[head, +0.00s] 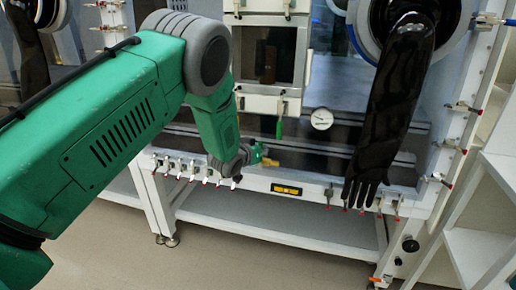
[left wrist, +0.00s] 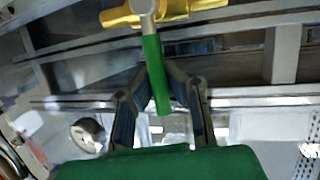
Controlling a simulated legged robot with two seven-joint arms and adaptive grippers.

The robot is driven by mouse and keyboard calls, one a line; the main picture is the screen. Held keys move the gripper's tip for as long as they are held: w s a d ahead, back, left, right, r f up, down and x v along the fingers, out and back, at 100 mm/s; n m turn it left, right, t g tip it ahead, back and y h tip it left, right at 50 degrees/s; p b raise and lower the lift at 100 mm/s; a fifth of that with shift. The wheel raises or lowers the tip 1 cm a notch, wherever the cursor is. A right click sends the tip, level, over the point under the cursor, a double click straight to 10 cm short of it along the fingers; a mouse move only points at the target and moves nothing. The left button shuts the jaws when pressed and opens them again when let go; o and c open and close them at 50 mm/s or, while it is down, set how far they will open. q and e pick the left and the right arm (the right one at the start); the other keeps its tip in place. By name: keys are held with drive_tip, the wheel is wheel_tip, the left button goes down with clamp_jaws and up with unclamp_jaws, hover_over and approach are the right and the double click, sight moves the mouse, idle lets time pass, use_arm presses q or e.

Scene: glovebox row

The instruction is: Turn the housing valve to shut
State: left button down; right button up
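The housing valve has a yellow, brass-like body (left wrist: 175,14) and a green lever (left wrist: 155,72), seen at the top middle of the left wrist view. The lever hangs from a grey hub and points down toward the camera. My left gripper (left wrist: 157,78) has a finger on each side of the lever, the tips drawn in close against it, and looks shut on it. In the head view, my left gripper (head: 252,156) is beside the yellow valve body (head: 268,162) at the housing's lower front. The gripper partly hides the lever there. My right gripper is out of view.
A round gauge (head: 321,118) sits right of the valve. A black glove (head: 392,105) hangs from its port farther right. A green handle (head: 279,128) hangs below the small door. Several small red-tipped taps (head: 195,170) line the lower left front edge. White shelving (head: 480,225) stands at right.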

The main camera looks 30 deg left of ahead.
use_arm(q)
drive_tip(key=shift+s+d+f+m+g, duration=0.2)
drive_tip(key=shift+s+f+m+g, duration=0.15)
drive_tip(key=shift+f, duration=0.25)
drive_tip(key=c, duration=1.6)
unclamp_jaws()
drive_tip(key=shift+o, duration=0.2)
drive_tip(key=shift+w+r, duration=0.1)
drive_tip(key=shift+r, duration=0.1)
drive_tip(key=shift+r, duration=0.15)
drive_tip(key=v, duration=1.1)
drive_tip(key=shift+s, duration=0.45)
drive_tip(key=shift+d, duration=0.1)
